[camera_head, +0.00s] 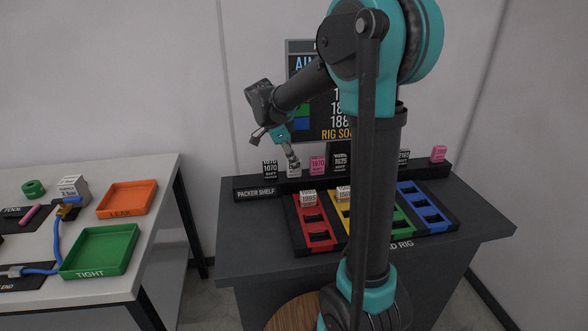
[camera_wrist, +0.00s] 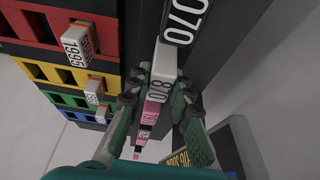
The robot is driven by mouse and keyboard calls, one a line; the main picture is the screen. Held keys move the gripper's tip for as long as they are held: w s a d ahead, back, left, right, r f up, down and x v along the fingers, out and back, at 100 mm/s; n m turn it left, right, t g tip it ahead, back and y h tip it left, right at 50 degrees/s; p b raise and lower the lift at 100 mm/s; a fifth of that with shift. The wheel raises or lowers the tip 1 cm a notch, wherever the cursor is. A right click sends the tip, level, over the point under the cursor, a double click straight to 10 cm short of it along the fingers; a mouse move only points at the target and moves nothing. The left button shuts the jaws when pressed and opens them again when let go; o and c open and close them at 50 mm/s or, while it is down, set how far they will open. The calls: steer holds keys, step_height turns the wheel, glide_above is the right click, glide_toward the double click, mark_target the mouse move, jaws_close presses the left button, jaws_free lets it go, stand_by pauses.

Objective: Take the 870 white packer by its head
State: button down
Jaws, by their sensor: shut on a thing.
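In the head view my gripper (camera_head: 292,160) reaches down at the packer shelf (camera_head: 258,194), between a black 1070 packer (camera_head: 270,168) and a pink packer (camera_head: 317,166).
The black 1070 packer also shows close beside the held one in the wrist view (camera_wrist: 184,22). More packers stand along the shelf. The rig in front has red, yellow, green and blue slotted strips (camera_head: 423,208), with some packers in them. A side table with trays (camera_head: 100,250) is at left.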

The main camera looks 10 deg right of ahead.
steer(key=shift+r, duration=0.15)
step_height(320, 180, up, 20)
stand_by(0.7)
steer(key=shift+f, duration=0.2)
